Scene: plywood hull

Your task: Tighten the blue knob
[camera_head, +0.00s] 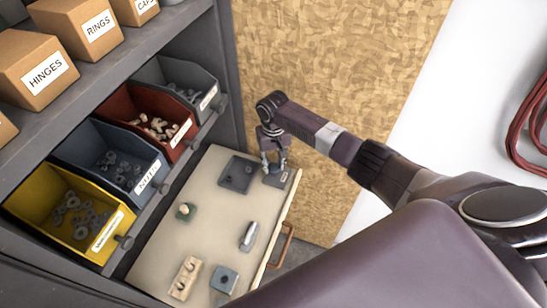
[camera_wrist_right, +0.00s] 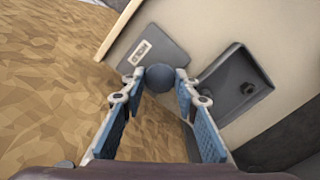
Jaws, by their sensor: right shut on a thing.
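A dark blue round knob (camera_wrist_right: 160,77) stands on a grey labelled plate (camera_wrist_right: 153,52) at the edge of the pale board. My right gripper (camera_wrist_right: 158,86) is over it, its two blue-padded fingers shut on the knob's sides. In the head view my right gripper (camera_head: 274,166) points down at the grey plate (camera_head: 283,178) at the board's far right corner. There the fingers mostly hide the knob. Whether the knob touches the plate fully is hard to tell. My left gripper is not in view.
A shallow grey tray (camera_head: 251,165) with a small dark part lies beside the plate. Bins stand left; a plywood wall (camera_head: 320,60) rises behind.

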